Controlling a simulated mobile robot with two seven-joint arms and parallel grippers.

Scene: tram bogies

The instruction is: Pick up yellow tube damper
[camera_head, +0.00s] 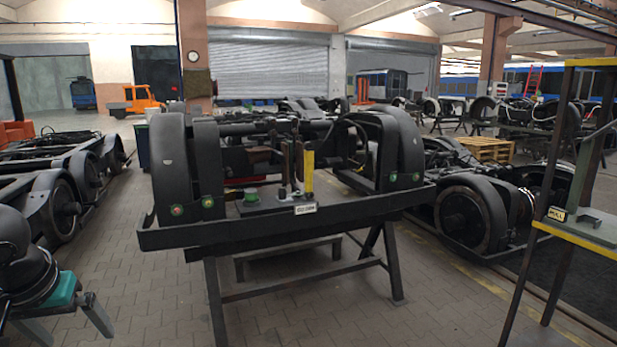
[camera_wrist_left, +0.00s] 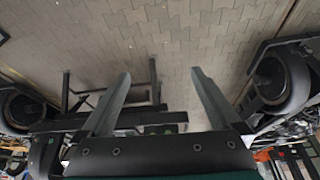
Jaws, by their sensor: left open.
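The yellow tube damper (camera_head: 309,172) stands upright on a dark plate (camera_head: 268,206) at the front middle of the bogie stand in the head view. A small white label (camera_head: 305,209) is just in front of it. My left gripper (camera_head: 75,325) is at the lower left of the head view, open and empty, well to the left of the stand and apart from the damper. In the left wrist view its two fingers (camera_wrist_left: 160,80) are spread with paved floor behind them. I cannot make out the damper in that view. My right gripper is not in view.
A green-topped part (camera_head: 251,195) and dark upright pieces (camera_head: 290,165) stand close left of the damper. Black wheels (camera_head: 170,165) flank the stand. A front rail (camera_head: 290,222) runs across it. A yellow-edged stand (camera_head: 585,235) is at the right. Paved floor left of the stand is clear.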

